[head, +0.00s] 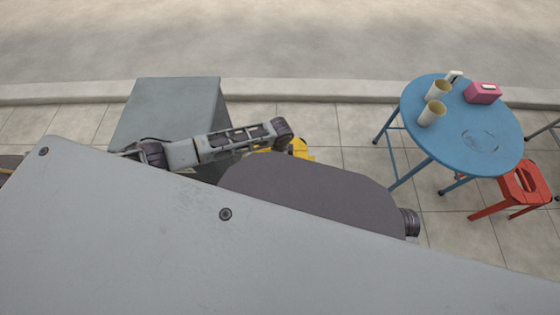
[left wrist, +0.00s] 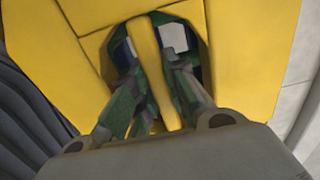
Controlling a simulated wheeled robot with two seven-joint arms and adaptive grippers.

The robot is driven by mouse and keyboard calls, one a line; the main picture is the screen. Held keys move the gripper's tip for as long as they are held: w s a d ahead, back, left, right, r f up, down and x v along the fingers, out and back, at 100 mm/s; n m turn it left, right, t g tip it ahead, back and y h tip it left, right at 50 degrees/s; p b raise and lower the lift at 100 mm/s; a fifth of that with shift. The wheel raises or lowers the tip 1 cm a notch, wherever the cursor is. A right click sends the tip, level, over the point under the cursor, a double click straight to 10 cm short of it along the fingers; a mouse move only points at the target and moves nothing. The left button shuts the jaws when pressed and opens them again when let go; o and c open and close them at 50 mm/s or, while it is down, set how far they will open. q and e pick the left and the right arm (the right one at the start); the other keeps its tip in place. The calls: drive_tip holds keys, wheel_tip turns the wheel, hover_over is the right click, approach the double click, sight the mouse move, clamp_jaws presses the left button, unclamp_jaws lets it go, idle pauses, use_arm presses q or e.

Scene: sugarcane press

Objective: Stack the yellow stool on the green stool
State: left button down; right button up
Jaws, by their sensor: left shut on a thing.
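The yellow stool (head: 300,150) shows only in part in the head view, behind my left arm and a dark shape. In the left wrist view its yellow seat (left wrist: 55,45) fills most of the picture, with an opening split by a yellow bar. My left gripper (left wrist: 149,50) has its fingers in this opening, one on each side of the bar, and is shut on it. Green shows through the opening around the fingers, but I cannot tell whether it is the green stool. The green stool is not clearly seen in the head view. My right gripper is not in view.
A blue round table (head: 460,145) with cups (head: 432,112) and a pink box (head: 483,93) stands at the right. A red stool (head: 524,186) is beside it. A grey box (head: 165,105) stands at the left. Paving between the box and table looks clear.

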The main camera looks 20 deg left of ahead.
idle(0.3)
use_arm(q)
drive_tip(key=c, duration=1.4)
unclamp_jaws()
drive_tip(key=shift+o, duration=0.3)
wheel_tip(320, 180, up, 12)
